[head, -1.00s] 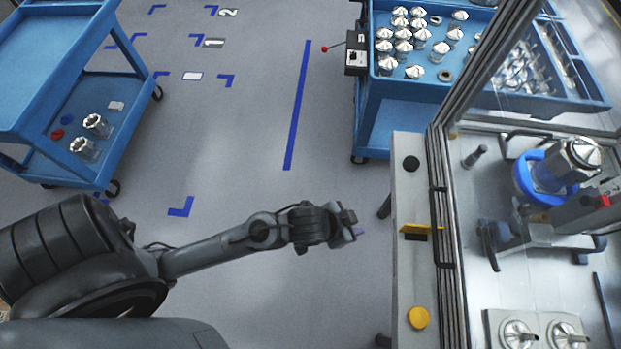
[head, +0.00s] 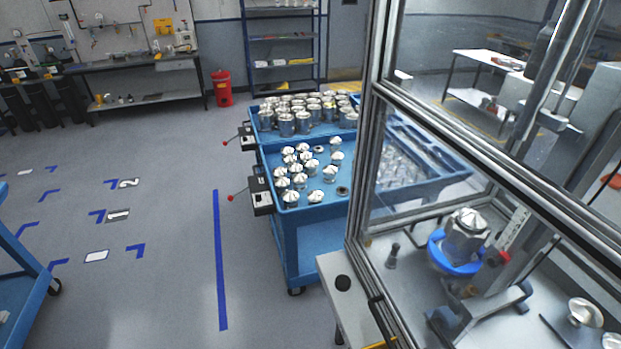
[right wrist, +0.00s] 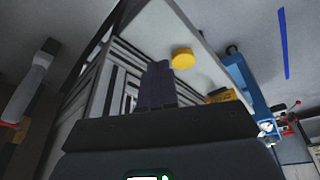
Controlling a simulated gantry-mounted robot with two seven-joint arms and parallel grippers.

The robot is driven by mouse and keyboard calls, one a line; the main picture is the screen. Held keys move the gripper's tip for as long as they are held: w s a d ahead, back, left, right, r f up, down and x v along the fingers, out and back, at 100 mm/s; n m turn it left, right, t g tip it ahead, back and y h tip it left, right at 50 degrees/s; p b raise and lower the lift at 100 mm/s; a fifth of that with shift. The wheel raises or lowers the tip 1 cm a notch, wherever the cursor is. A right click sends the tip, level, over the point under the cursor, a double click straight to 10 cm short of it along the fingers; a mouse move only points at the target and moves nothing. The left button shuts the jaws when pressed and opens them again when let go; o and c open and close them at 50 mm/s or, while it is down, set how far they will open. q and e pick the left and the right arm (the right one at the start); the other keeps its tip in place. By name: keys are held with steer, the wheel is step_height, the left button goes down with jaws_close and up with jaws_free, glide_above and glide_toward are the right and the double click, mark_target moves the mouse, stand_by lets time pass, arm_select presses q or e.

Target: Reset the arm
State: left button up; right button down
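In the head view neither of my arms nor grippers is in sight. In the right wrist view my right gripper (right wrist: 157,86) shows as two dark purple fingers side by side. They look closed together, with nothing visible between them. Beyond the fingers is the pale top of a machine stand with a yellow button (right wrist: 182,58); I cannot tell the distance between them. My left gripper is in neither current view.
A glazed machine enclosure (head: 372,200) stands at right, with a metal housing (head: 466,232) in a blue ring (head: 440,262) inside. Behind it a blue cart (head: 305,232) carries many metal parts. Another blue cart (head: 22,275) is at far left. The floor between is clear.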

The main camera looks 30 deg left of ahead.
step_height(320, 180, up, 17)
steer(key=p, duration=1.5)
steer(key=shift+p, duration=0.4)
steer(key=shift+a, duration=0.1)
